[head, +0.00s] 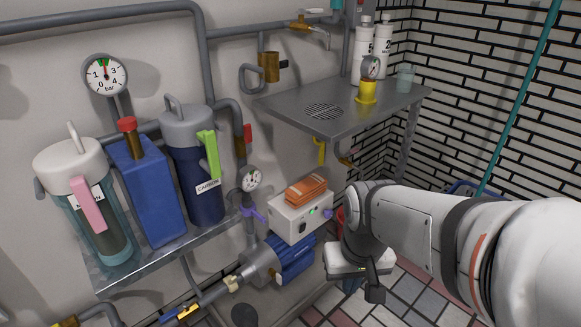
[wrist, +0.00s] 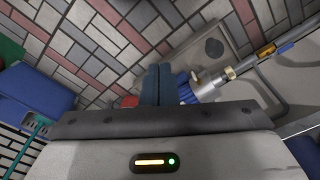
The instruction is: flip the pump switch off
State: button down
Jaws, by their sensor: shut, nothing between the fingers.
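The white control box (head: 300,217) sits above the blue pump (head: 290,258) in the head view. Its front has a lit green light (head: 312,211), a small dark round part (head: 303,228) and a small purple part at the right; which of them is the switch, and its position, I cannot tell. My gripper (head: 375,292) is to the right of the box and lower in the picture, apart from it. In the wrist view its two dark fingers (wrist: 157,84) are together and empty. The pump (wrist: 188,93) shows partly behind them; the box front is not seen there.
An orange folded cloth (head: 306,190) lies on the box. Filter housings (head: 190,165) stand on a shelf at left. A metal shelf (head: 330,115) with bottles is above. Pipes and a gauge (head: 249,178) are left of the box. Tiled floor (head: 405,295) is below.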

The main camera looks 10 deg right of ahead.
jog(key=w+a+f+m+g+y+p, duration=0.1)
jog(key=w+a+f+m+y+p, duration=0.25)
jog(key=w+m+y, duration=0.5)
jog(key=w+a+f+m+g+y+p, duration=0.25)
jog(key=w+f+m+y, duration=0.2)
jog(key=w+m, duration=0.7)
jog(key=w+d+f+m+t+y+p, duration=0.2)
jog(key=w+f+m+t, duration=0.15)
jog(key=m, duration=0.25)
jog(key=w+d+f+m+t+y+p, duration=0.1)
jog(key=w+d+f+m+t+y, duration=0.15)
jog(key=f+m+t, duration=0.35)
jog(key=d+f+m+t+h+p, duration=0.2)
jog(key=d+f+m+t+h, duration=0.4)
jog(key=d+f+m+t, duration=0.3)
notch_tip(320, 180, down, 3)
jog(key=m, duration=0.5)
jog(key=shift+w+m, duration=0.3)
jog(key=shift+m, duration=0.1)
jog(key=shift+y, duration=0.25)
